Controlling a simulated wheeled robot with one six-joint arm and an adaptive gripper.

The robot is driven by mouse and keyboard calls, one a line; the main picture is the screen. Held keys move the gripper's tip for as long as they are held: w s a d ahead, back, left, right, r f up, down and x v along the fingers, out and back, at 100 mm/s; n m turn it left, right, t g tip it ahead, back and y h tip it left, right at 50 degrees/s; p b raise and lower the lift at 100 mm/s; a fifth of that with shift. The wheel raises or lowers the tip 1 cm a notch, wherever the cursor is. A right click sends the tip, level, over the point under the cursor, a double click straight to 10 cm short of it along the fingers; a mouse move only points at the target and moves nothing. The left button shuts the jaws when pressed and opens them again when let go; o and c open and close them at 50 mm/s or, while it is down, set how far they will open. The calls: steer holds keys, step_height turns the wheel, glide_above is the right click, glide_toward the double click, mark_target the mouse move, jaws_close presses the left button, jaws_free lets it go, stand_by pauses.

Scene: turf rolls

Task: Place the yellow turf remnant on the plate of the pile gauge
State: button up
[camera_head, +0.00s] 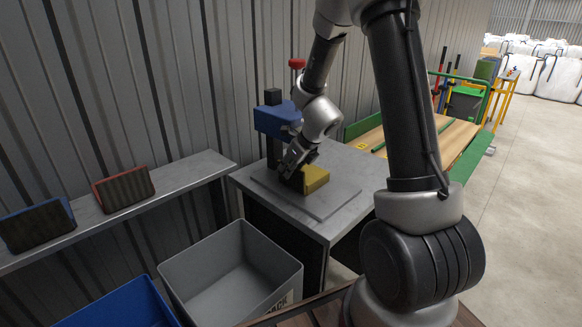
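The yellow turf remnant (316,178) is a small yellow block with a dark side. It appears on or just above the grey plate (335,198) of the pile gauge; I cannot tell if it touches. The gauge (273,120) has a blue head on a dark column and a red knob on top, behind my arm. My gripper (290,178) points down at the left side of the remnant, very close to or touching it. The fingertips are small, dark and partly merged with the remnant's dark side, so their grip is unclear.
A red-edged remnant (124,188) and a blue-edged remnant (38,226) lean on the grey shelf (190,178) at left. A grey bin (215,245) and a blue bin (122,306) stand in front. A wooden bench (452,138) is at right. Floor is clear far right.

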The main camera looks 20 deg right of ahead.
steer(key=s+r+n, duration=0.7)
steer(key=s+r, duration=0.4)
steer(key=r, duration=0.4)
steer(key=s+d+r+n+g+h, duration=0.1)
steer(key=s+r+n, duration=0.2)
steer(key=s+n, duration=0.7)
steer(key=s+d+r+n+g+h, duration=0.1)
steer(key=s+d+r+n, duration=0.1)
steer(key=s+n, duration=0.9)
steer(key=r+n, duration=0.1)
steer(key=n, duration=0.2)
steer(key=shift+s+d+r, duration=0.15)
steer(key=shift+d, duration=0.1)
